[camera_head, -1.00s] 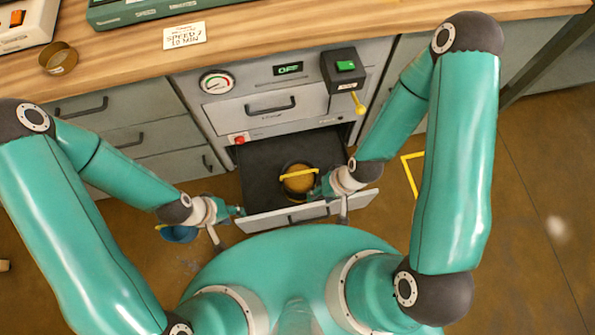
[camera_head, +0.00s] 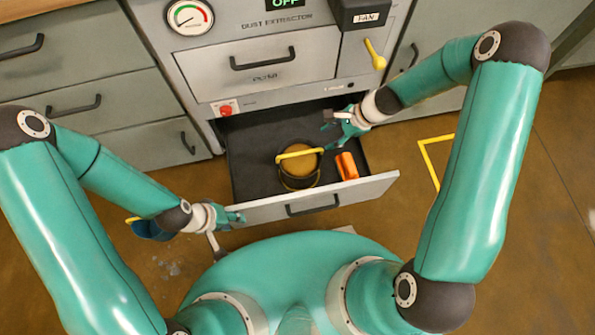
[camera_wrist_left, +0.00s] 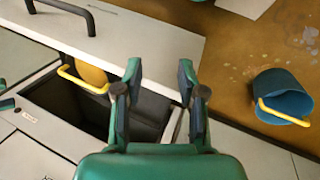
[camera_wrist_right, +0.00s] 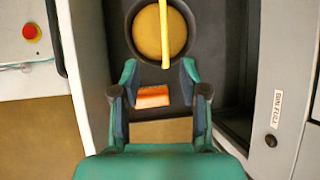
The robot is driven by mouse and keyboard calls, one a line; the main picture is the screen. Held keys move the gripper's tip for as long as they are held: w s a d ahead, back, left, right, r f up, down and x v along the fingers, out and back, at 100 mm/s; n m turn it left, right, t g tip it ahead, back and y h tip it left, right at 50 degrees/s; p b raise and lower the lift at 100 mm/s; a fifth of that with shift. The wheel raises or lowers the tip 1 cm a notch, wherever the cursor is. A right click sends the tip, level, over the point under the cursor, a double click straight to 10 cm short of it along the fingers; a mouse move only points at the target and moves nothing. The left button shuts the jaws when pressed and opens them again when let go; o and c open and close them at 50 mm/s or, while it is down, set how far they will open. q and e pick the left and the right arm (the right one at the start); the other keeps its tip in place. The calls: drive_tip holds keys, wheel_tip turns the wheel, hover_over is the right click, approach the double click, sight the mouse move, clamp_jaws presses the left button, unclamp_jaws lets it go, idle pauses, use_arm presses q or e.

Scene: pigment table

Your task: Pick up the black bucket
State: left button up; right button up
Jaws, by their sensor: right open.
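The black bucket (camera_head: 299,182) stands in the open drawer, with its yellow handle up and tan contents inside. It also shows at the top of the right wrist view (camera_wrist_right: 137,50), and in part in the left wrist view (camera_wrist_left: 92,76). My right gripper (camera_head: 335,125) is open and empty over the drawer, right of and behind the bucket. In the right wrist view its fingers (camera_wrist_right: 158,90) point toward the bucket, apart from it. My left gripper (camera_head: 240,217) is open and empty by the left end of the drawer front; I cannot tell whether it touches.
An orange block (camera_head: 346,166) lies in the drawer (camera_head: 250,172) right of the bucket. A blue bucket (camera_wrist_left: 284,95) with a yellow handle is on the floor, partly behind my left arm in the head view. The dust extractor cabinet (camera_head: 270,62) rises behind the drawer.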

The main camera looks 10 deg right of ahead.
sight(301, 152)
drive_tip(key=b+x, duration=0.1)
drive_tip(key=x, duration=0.3)
drive_tip(key=b+x, duration=0.2)
drive_tip(key=x, duration=0.2)
drive_tip(key=b+x, duration=0.1)
drive_tip(key=x, duration=0.3)
drive_tip(key=shift+w+d+r+b, duration=0.1)
drive_tip(key=shift+w+b, duration=0.2)
drive_tip(key=shift+w, duration=0.05)
drive_tip(key=b+x, duration=0.2)
drive_tip(key=x, duration=0.3)
drive_tip(key=shift+d, duration=0.1)
clamp_jaws()
